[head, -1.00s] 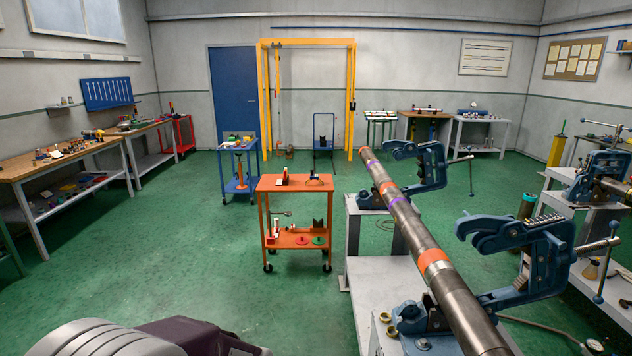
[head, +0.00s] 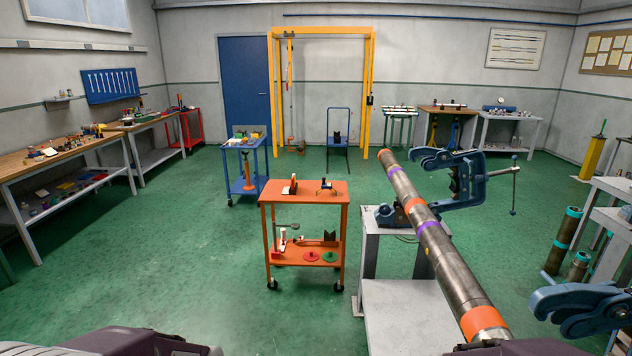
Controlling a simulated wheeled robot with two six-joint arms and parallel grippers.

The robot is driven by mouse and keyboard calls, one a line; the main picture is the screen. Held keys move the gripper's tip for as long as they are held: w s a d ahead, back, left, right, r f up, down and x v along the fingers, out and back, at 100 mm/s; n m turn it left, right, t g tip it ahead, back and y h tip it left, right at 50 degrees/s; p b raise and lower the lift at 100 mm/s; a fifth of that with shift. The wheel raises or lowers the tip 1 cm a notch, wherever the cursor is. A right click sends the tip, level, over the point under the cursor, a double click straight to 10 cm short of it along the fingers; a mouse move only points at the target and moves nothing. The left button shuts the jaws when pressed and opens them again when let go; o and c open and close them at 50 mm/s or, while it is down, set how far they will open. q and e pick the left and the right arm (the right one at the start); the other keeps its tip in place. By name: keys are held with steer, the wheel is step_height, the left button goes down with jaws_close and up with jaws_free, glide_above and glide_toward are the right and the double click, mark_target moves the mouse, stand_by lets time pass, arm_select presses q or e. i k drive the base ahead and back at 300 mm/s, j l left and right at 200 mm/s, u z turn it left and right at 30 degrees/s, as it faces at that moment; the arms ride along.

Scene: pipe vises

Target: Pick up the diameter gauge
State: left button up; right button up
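A small dark, arched tool with short legs (head: 326,185) stands on the right part of the orange cart's top. It may be the diameter gauge, but it is too small to be sure. A white and brown upright piece (head: 291,186) stands to its left on the same top. Neither of my grippers is in view; only dark parts of my own arms show at the bottom edge.
The orange cart (head: 274,200) stands mid-floor, with red and green discs on its lower shelf. A long banded pipe (head: 452,272) lies in blue vises (head: 468,178) on a grey stand to its right. A blue cart (head: 249,170) is behind. Green floor is clear left.

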mark_target(324, 184)
steer(key=i, duration=1.4)
steer(key=i+j+z, duration=0.1)
steer(key=i, duration=1.35)
steer(key=i+j+z, duration=0.2)
steer(key=i+z, duration=0.3)
steer(key=i+j+z, duration=0.45)
steer(key=i, duration=0.15)
